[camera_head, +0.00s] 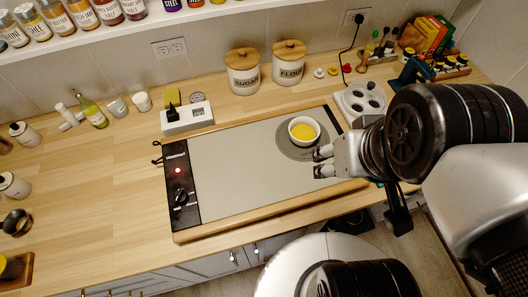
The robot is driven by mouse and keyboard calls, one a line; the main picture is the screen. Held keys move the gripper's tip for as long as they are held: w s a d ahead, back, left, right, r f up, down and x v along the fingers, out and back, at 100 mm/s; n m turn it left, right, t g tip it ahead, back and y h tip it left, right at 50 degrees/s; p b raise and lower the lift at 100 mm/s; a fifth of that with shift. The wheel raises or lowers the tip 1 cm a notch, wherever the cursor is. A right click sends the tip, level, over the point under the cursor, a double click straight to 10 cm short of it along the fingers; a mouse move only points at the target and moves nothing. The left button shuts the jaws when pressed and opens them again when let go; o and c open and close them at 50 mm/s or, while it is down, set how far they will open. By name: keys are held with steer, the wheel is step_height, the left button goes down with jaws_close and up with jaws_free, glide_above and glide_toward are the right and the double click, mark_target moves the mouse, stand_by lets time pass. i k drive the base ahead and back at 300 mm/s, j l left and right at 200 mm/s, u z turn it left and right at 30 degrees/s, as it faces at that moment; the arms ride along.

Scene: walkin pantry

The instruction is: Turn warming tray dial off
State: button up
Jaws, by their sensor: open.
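The warming tray (240,165) is a flat grey plate with a black control panel on its left end, set on a wooden board on the counter. The dial (181,197) is a black knob on that panel. A red light (178,170) glows above it. The dial's exact pointer angle is too small to tell. My gripper (316,162) is open and empty over the right part of the tray, beside a white bowl, and well to the right of the dial.
The white bowl (304,138) holds yellow liquid and stands on a round dark mark on the tray. Sugar (243,80) and flour (288,70) canisters stand behind. A white box (187,118) sits behind the panel. The counter left of the panel (120,190) is clear.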

mark_target(180, 197)
steer(key=u, duration=1.7)
steer(key=i+j, duration=0.15)
steer(key=j, duration=0.25)
steer(key=i+j+z, duration=0.1)
steer(key=j, duration=0.3)
steer(key=i+j, duration=0.2)
steer(key=j, duration=0.2)
steer(key=z, duration=0.05)
